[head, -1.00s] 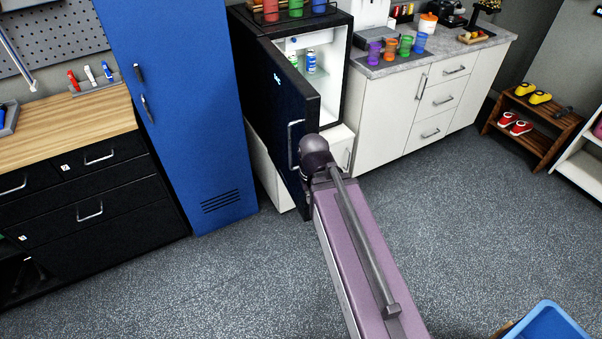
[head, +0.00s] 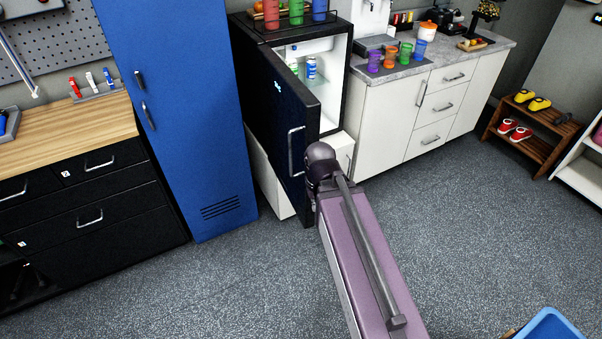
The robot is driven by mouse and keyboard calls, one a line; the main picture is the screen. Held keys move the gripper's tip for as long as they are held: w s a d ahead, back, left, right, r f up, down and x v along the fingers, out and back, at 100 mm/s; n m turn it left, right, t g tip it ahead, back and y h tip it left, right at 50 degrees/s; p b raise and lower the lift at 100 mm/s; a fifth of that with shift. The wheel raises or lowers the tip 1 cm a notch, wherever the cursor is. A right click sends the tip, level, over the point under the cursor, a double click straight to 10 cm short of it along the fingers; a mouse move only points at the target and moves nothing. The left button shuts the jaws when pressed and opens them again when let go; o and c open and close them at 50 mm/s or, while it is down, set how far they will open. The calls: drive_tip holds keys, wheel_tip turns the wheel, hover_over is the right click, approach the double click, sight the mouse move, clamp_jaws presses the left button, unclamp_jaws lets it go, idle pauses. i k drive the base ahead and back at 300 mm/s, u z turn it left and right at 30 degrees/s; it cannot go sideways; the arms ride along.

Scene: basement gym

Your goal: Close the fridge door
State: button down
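The small black fridge (head: 339,103) stands open right of the blue locker, and its lit white interior shows two cans (head: 311,68). The black fridge door (head: 277,105) is hinged on the left and swung out well ajar toward me. Its vertical silver handle (head: 292,150) is near the free edge. My arm reaches up from the bottom, and its dark rounded joint overlaps the lower free edge of the door. My gripper is hidden behind the arm, so its fingers and any contact with the door do not show.
The blue locker (head: 182,120) stands close left of the fridge. White cabinets (head: 388,120) with a grey counter are on the right. Colored cups stand in a rack (head: 295,18) on the fridge. A blue bin (head: 552,326) is at the bottom right. The grey floor (head: 470,230) between is open.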

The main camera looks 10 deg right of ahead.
sight(292, 114)
drive_tip(key=z, duration=0.35)
drive_tip(key=k, duration=1.35)
drive_tip(key=u, duration=0.2)
drive_tip(key=i, duration=1.05)
drive_tip(key=u, duration=0.1)
